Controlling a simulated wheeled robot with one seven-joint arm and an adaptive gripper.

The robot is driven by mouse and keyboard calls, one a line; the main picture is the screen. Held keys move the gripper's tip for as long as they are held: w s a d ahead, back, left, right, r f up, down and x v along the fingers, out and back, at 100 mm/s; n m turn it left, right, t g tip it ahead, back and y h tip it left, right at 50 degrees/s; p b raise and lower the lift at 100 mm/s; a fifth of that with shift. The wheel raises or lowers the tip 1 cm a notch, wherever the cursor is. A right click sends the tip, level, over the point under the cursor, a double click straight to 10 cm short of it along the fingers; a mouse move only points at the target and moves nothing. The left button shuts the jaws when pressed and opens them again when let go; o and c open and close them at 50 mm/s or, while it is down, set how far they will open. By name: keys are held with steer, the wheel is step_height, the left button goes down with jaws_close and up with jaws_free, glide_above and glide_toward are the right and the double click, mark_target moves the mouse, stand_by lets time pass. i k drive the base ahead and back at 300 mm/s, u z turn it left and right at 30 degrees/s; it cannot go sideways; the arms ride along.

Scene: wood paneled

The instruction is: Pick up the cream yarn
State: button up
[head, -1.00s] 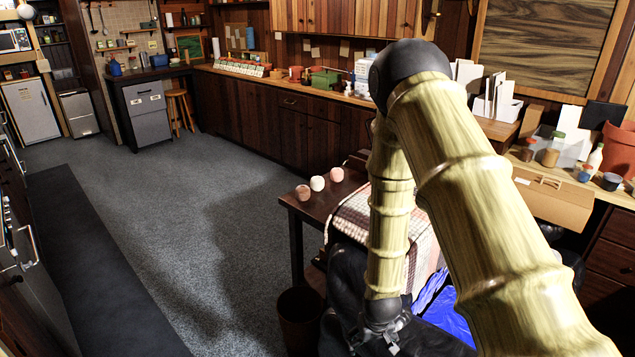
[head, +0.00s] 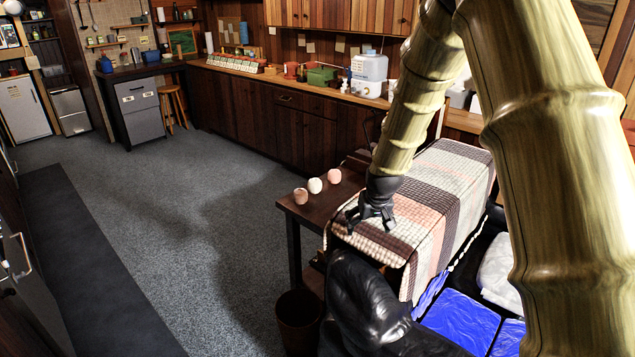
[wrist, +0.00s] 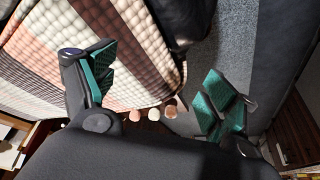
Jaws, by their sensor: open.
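The cream yarn (head: 315,185) is a small pale ball on the dark side table, in the middle of a row of three. A pinkish ball (head: 334,176) sits to its right and a brownish-pink ball (head: 300,196) to its left. In the wrist view the cream yarn (wrist: 154,114) shows between the other two, beyond my fingers. My gripper (head: 366,214) is open and empty, above the front corner of the draped blanket, to the right of and nearer than the balls. In the wrist view its green-padded fingers (wrist: 160,88) are spread wide.
A checked blanket (head: 440,190) covers a surface right beside the side table (head: 318,207). A black leather seat (head: 365,305) and blue cushions (head: 455,318) stand in front. A dark bin (head: 299,318) is on the floor. Open carpet (head: 190,220) lies to the left.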

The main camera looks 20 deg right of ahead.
mark_target(315, 185)
steer(key=u, duration=0.05)
steer(key=i, duration=1.8)
